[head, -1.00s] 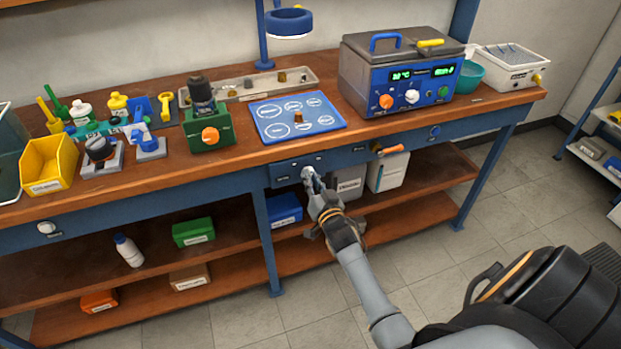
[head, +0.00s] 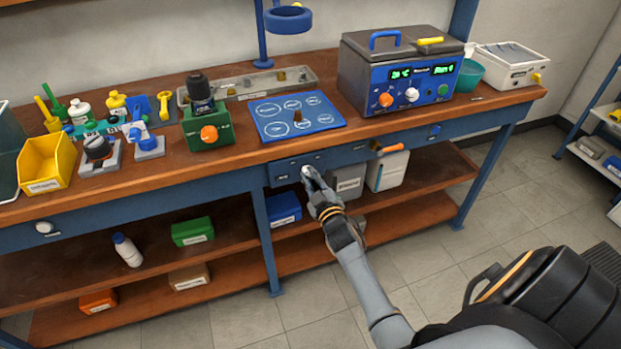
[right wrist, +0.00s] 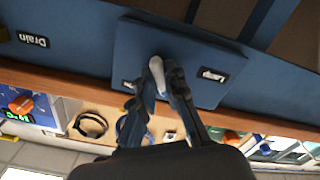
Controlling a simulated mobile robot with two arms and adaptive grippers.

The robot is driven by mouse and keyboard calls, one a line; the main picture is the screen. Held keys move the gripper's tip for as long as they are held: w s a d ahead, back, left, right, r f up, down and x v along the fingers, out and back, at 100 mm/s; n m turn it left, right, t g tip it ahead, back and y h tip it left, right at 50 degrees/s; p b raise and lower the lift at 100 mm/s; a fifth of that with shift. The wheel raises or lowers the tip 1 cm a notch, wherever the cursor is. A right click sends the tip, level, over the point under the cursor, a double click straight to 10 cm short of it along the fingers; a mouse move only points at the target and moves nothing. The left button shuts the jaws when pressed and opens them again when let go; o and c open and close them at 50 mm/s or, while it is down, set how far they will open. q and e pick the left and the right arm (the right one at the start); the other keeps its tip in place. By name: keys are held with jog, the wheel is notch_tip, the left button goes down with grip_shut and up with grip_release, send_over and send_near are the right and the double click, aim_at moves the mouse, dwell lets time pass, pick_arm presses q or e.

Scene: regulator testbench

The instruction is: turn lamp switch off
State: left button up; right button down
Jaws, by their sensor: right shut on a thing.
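A blue switch panel (head: 283,172) hangs under the front edge of the bench. My right gripper (head: 308,172) is at the panel's front. In the right wrist view, my right gripper (right wrist: 162,75) is shut on a small pale switch lever (right wrist: 156,66), which is partly hidden by the fingers. A blue ring lamp (head: 288,20) stands on a post at the back of the bench, and no bright light shows under it. My left gripper is not in view.
The wooden bench holds a blue mat (head: 296,122), a blue heating bath (head: 409,82), a green block (head: 207,130) and a yellow bin (head: 44,165). An orange-handled valve (head: 388,149) juts from the front, right of the panel. Shelves lie below.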

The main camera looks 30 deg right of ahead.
jog(key=shift+n, duration=0.9)
jog(key=c, duration=1.4)
grip_release()
jog(key=v, duration=1.2)
jog(key=shift+s, duration=0.1)
jog(key=shift+f, duration=0.1)
